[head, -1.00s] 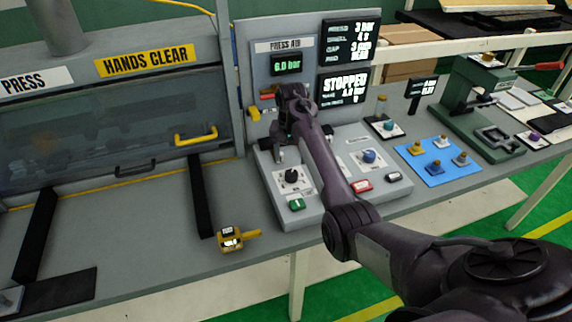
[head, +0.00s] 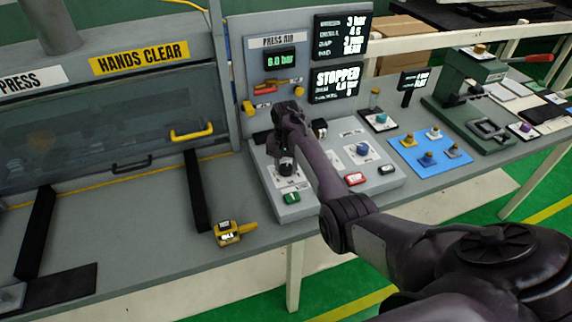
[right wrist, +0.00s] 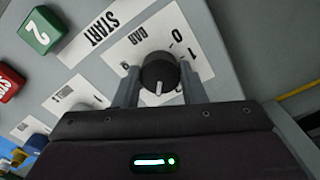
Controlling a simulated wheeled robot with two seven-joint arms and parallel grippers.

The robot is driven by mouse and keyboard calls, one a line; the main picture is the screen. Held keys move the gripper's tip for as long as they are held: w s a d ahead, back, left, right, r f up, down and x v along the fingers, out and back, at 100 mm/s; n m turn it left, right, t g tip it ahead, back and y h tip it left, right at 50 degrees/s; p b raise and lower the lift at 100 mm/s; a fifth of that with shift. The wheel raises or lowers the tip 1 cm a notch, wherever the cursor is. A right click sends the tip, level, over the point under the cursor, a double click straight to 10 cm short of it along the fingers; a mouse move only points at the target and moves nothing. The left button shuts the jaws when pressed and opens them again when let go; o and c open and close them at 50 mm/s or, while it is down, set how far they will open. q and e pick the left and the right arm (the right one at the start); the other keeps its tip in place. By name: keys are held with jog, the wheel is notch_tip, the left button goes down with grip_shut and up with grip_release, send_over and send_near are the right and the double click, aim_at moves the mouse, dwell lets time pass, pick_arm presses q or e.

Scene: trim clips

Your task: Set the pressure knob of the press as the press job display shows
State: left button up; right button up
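The black pressure knob (right wrist: 160,72), with a white pointer line, sits on a white plate marked BAR, 0 and 1. My right gripper (right wrist: 158,80) is open around it, one finger on each side; firm contact cannot be told. In the head view the right gripper (head: 287,165) covers most of the knob. The press job display (head: 341,36) shows 3 bar on its top line; its lower lines are small. My left gripper is not in view.
A green button (head: 292,198) and a red button (head: 355,179) are on the sloped panel, with a blue knob (head: 362,149) nearby. The STOPPED display (head: 337,84) and a 6.0 bar readout (head: 279,60) stand behind. A yellow device (head: 228,233) lies left.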

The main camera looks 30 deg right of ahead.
jog(key=shift+c, duration=1.4)
jog(key=shift+r+n+p, duration=0.1)
jog(key=shift+n+p, duration=0.25)
jog(key=shift+n, duration=0.15)
jog(key=shift+n+p, duration=0.3)
jog(key=shift+n, duration=0.3)
jog(key=n+p, duration=0.1)
jog(key=n, duration=0.2)
jog(key=shift+n+p, duration=0.4)
jog(key=shift+n, duration=0.8)
